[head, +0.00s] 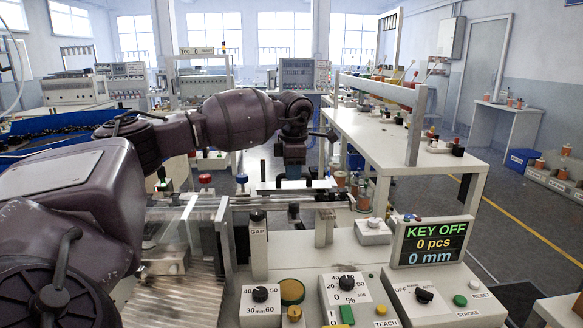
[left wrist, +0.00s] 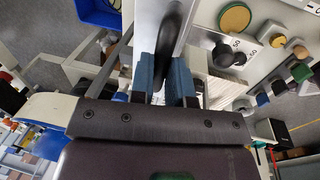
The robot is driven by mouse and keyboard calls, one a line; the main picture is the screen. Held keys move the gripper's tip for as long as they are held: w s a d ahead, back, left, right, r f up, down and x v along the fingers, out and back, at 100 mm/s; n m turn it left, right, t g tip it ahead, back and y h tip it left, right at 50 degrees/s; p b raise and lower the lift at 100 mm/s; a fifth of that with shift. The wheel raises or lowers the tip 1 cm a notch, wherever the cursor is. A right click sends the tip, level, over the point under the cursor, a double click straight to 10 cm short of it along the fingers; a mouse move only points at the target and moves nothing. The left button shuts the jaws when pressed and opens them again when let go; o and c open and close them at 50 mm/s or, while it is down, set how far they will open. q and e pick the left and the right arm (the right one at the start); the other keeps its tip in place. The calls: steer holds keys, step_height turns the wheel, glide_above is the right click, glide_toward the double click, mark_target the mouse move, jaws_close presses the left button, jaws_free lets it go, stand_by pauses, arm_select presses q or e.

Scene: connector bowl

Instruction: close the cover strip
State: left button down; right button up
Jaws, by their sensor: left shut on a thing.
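My left gripper (head: 293,181) reaches down at the far side of the white machine. In the left wrist view its two blue finger pads (left wrist: 170,80) are closed on a dark handle (left wrist: 172,38). The handle lies in front of a white strip (left wrist: 150,28), which looks like the cover strip. In the head view a pale strip (head: 322,183) shows beside the fingers; the handle's grip point is too small to tell there. I cannot tell how far the strip stands open. My right gripper is not in view.
The machine's front panel carries knobs (head: 347,282) and buttons. A display (head: 432,242) reads KEY OFF, 0 pcs, 0 mm. A clear guard (head: 185,225) stands at left. A white bench (head: 400,150) stands behind at right, with grey floor (head: 480,215) beside it.

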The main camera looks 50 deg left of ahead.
arm_select(q)
steer(key=shift+s+d+r, duration=0.1)
steer(key=shift+s+d, duration=0.05)
steer(key=shift+f, duration=0.2)
steer(key=c, duration=1.1)
jaws_free()
steer(key=shift+r, duration=0.1)
steer(key=shift+r, duration=0.2)
step_height(320, 180, up, 10)
steer(key=s+d+p, duration=0.1)
steer(key=shift+s+d, duration=0.15)
steer(key=shift+d, duration=0.25)
